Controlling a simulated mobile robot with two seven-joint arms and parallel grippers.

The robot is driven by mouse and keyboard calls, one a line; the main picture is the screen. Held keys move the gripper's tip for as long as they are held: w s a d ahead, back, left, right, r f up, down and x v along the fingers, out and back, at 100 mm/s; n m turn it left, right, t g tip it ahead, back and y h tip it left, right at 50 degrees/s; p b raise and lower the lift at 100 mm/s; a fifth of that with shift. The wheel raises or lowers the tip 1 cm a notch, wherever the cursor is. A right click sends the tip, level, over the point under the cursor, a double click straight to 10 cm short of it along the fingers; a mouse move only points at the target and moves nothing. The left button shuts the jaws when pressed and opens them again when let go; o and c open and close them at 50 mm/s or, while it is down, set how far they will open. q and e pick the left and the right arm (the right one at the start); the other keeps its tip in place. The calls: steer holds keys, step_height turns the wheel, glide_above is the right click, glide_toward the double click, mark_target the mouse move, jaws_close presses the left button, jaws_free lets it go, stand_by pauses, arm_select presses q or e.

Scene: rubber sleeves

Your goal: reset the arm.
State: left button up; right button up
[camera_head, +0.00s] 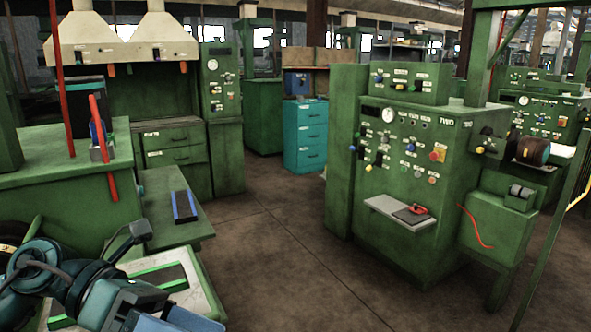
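My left arm, dark teal with blue-grey parts, comes in at the lower left. It is bent over the low green and white surface (205,296) there. Its far end, with blue-grey blocks (125,303), runs down to the bottom edge of the picture. I cannot make out two fingertips, so I cannot tell whether the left gripper is open or shut, or whether it holds anything. My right arm and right gripper do not show. No rubber sleeve can be made out with certainty.
A green bench (40,165) with a red post stands close at left, with a lower shelf (165,240) carrying a blue and black block (184,206). A green control machine (385,240) stands at right; its grey tray (395,217) holds a red item. Bare floor (290,250) lies between. Teal drawers (305,137) stand behind.

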arm_select(q)
steer(key=w+d+n+t+h, duration=0.35)
steer(key=n+t+h, duration=0.45)
steer(key=n, duration=0.6)
steer(key=w+a+f+n+t+y, duration=0.2)
steer(key=f+n+t+y, duration=0.45)
steer(key=n, duration=0.35)
steer(key=w+a+f+n+t+y, duration=0.1)
steer(key=a+f+n+t+y, duration=0.1)
steer(key=f+n+t+y, duration=0.55)
steer(key=s+a+f+n+g+y+p, duration=0.1)
steer(key=s+f+n+g, duration=0.3)
steer(key=f, duration=0.4)
steer(key=s+a+f+n+g+y+p, duration=0.1)
steer(key=s+f+n+g+y+p, duration=0.2)
steer(key=f+n, duration=0.5)
steer(key=s+g+p, duration=0.1)
steer(key=s+g, duration=0.1)
steer(key=s, duration=0.1)
steer(key=shift+s+g+y+p, duration=0.25)
steer(key=shift+g+y+p, duration=0.05)
steer(key=shift+y+p, duration=0.1)
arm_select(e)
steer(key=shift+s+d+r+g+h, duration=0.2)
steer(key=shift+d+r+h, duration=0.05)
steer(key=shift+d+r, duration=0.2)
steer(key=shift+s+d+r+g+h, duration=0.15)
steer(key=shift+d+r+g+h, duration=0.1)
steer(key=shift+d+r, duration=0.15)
